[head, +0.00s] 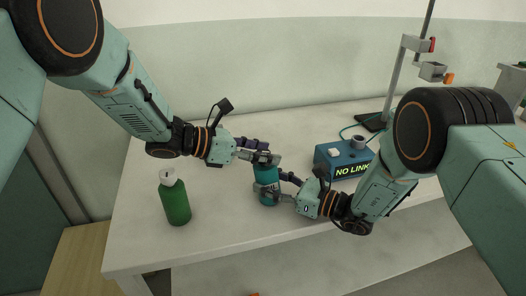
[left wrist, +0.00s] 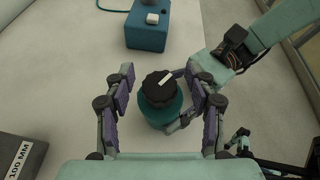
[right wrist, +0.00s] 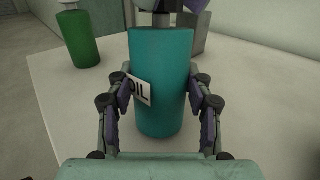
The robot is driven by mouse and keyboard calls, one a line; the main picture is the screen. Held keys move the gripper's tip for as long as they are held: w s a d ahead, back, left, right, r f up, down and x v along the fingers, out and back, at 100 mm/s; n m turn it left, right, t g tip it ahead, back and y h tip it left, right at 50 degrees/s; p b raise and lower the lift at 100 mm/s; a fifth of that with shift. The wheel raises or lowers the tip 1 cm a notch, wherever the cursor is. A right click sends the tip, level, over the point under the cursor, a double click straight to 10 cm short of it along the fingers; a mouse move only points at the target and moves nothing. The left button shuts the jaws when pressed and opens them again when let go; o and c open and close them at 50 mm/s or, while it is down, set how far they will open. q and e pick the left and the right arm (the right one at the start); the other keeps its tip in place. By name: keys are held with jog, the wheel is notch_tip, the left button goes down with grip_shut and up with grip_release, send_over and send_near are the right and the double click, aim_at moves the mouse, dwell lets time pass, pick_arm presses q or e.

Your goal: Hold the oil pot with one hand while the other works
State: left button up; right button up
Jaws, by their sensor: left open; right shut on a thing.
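The oil pot (head: 267,182) is a teal cylinder standing upright on the white table. Its "OIL" label shows in the right wrist view (right wrist: 140,90), and its black ribbed cap with a white mark shows in the left wrist view (left wrist: 160,88). My right gripper (head: 273,191) is shut on the pot's body, one finger on each side. My left gripper (head: 262,157) is open above the pot. In the left wrist view its fingers stand apart on either side of the cap. I cannot tell whether they touch it. In the head view the left fingers partly hide the cap.
A green bottle (head: 175,203) with a white top stands to the left. A blue box (head: 330,157) reading "NO LINK" sits behind right of the pot. A metal stand (head: 397,75) rises at the back right. The table (head: 230,235) is clear in front.

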pick_arm(q)
grip_shut()
jog(key=shift+d+n+t+y, duration=0.1)
jog(key=shift+n+t+y, duration=0.9)
jog(key=shift+n+t, duration=0.6)
jog(key=shift+n+t+y, duration=0.4)
jog(key=shift+n+y, duration=0.1)
jog(key=shift+n, duration=0.3)
grip_release()
jog(key=shift+a, duration=0.2)
jog(key=v, duration=1.2)
